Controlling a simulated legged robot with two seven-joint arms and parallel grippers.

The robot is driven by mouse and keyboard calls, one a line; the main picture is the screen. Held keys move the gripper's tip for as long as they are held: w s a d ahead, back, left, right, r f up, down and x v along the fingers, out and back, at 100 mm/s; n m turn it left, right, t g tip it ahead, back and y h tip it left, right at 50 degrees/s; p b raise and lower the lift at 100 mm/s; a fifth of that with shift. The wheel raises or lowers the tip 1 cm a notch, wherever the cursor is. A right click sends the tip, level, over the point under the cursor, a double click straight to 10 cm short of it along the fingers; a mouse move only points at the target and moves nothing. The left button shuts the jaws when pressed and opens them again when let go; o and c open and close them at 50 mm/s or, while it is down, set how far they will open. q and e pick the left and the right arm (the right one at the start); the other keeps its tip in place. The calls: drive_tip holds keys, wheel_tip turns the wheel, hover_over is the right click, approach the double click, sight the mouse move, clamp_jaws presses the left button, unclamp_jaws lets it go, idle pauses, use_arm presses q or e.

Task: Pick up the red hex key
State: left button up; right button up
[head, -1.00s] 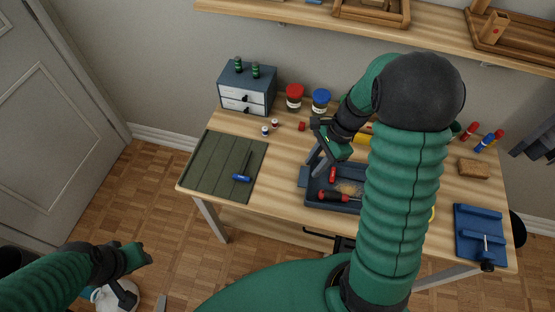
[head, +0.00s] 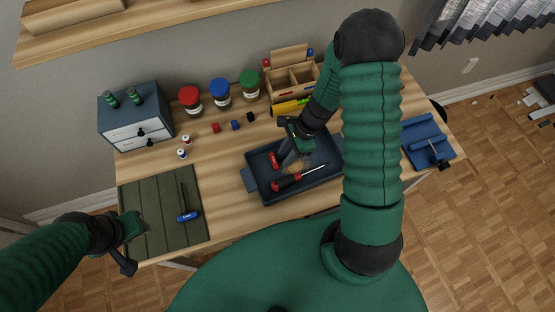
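A small red-handled item (head: 273,160), which may be the red hex key, lies in the left part of the dark blue tray (head: 254,188). Its shaft is not clear to see. A red and black screwdriver (head: 287,182) lies in front of it in the same tray. My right gripper (head: 285,157) points down over the tray, just right of the red item, and looks open and empty. Whether it touches the item is too small to tell. My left gripper (head: 134,246) is open and empty above the desk's front left corner.
A green mat (head: 150,205) with a blue screwdriver (head: 188,216) lies left of the tray. A drawer box (head: 138,118), lidded jars (head: 220,92) and a wooden organizer (head: 290,80) stand at the back. A blue holder (head: 428,142) sits at right.

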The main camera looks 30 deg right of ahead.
drive_tip(key=shift+w, duration=0.15)
drive_tip(key=shift+a, duration=0.35)
drive_tip(key=shift+c, duration=0.2)
drive_tip(key=c, duration=0.5)
drive_tip(key=shift+d, duration=0.15)
clamp_jaws()
